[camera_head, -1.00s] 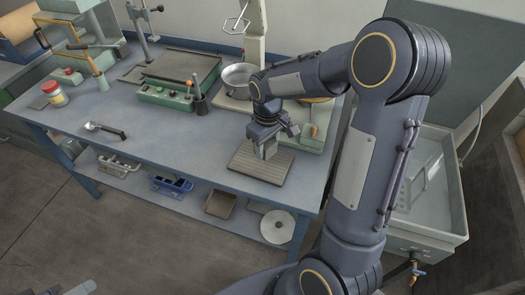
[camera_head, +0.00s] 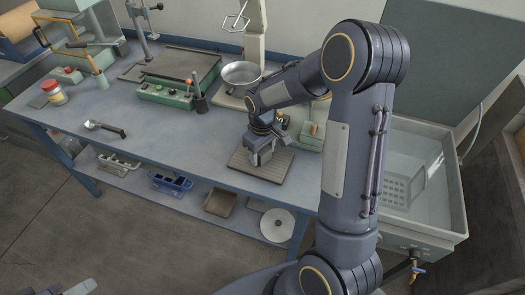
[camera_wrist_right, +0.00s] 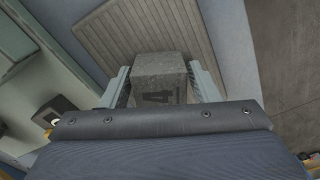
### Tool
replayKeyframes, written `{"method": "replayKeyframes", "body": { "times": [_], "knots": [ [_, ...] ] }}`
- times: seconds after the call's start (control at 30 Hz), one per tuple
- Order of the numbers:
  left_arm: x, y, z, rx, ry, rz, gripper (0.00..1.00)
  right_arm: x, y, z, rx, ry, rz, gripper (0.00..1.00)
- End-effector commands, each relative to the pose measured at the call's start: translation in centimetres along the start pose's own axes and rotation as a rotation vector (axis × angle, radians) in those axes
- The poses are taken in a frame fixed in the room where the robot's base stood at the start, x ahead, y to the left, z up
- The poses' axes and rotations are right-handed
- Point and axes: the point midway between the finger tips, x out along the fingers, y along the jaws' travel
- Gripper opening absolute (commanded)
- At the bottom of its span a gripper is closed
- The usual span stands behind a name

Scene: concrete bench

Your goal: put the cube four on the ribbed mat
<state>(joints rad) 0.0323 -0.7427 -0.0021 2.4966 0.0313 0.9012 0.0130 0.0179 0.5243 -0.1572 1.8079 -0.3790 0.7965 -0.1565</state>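The cube four (camera_wrist_right: 160,82) is a grey stone-like block with a dark 4 on its face. In the right wrist view it sits between the two fingers of my right gripper (camera_wrist_right: 161,88), which look closed against its sides. The ribbed mat (camera_wrist_right: 145,28) is a brown grooved board behind the cube. In the head view my right gripper (camera_head: 261,156) is over the left part of the mat (camera_head: 280,168), with the cube low between its fingers. I cannot tell whether the cube touches the mat. My left gripper (camera_head: 78,287) shows only partly at the bottom left edge.
A spoon-like tool (camera_head: 104,129) lies farther left. The bench between them is clear. A grey sink (camera_head: 425,200) is at right.

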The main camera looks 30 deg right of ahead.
Motion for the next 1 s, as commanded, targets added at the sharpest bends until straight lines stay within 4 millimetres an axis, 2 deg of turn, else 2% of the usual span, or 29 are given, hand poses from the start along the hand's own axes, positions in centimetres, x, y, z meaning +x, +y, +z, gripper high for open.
{"method": "replayKeyframes", "body": {
  "times": [0.07,0.33,0.47,0.57,0.8,1.0],
  "knots": [
    [0.0,0.0,0.0,0.0,0.0,0.0,0.36,0.0,0.0,0.0,0.0,0.0,0.0,0.66],
    [-0.1,0.0,-0.1,0.0,0.0,0.0,0.36,-0.1,0.0,0.0,0.0,0.0,0.0,0.66],
    [-0.3,0.1,-0.1,0.0,0.0,0.0,0.36,-1.0,0.0,-0.1,0.0,0.004,0.001,0.66],
    [-0.3,0.1,-0.1,0.0,0.0,0.0,0.36,-2.6,0.1,-0.1,0.001,0.007,0.002,0.66],
    [-0.3,0.1,-0.1,0.0,0.0,0.0,0.36,-7.9,0.0,-0.1,0.0,0.007,0.001,0.66],
    [-0.3,0.2,-0.2,0.0,0.0,0.0,0.36,-11.2,0.0,-0.1,0.0,0.004,0.001,0.66]
  ]
}}
